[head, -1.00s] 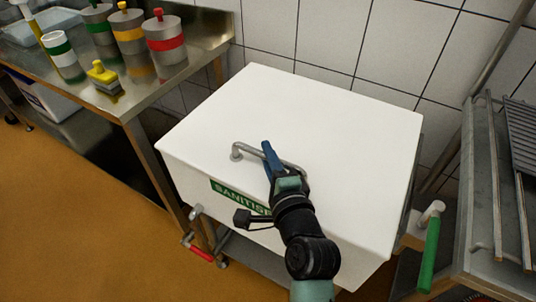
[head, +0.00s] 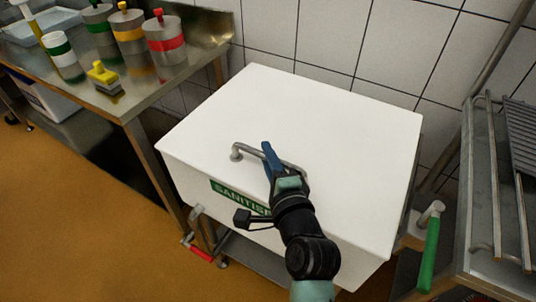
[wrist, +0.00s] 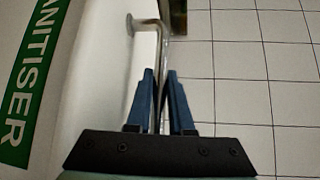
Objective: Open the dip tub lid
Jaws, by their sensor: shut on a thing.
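The dip tub (head: 180,185) is a white box with a green "SANITISER" label (head: 232,195) on its front, which also shows in the wrist view (wrist: 28,75). Its flat white lid (head: 320,110) lies level and closed on top. A grey bar handle (head: 237,150) stands near the lid's front edge; its bent end also shows in the wrist view (wrist: 150,22). My gripper (head: 270,160) is at the middle of the handle, its blue fingers (wrist: 160,95) shut on the bar from either side. My gripper and wrist hide part of the handle and of the label.
A steel table (head: 140,95) with several banded moulds and a yellow brush (head: 103,77) stands at the left. A steel bench with racks (head: 500,215) and a green-handled lever (head: 428,240) is at the right. A tiled wall (head: 330,35) is close behind the tub. A red-handled tap (head: 202,254) is below.

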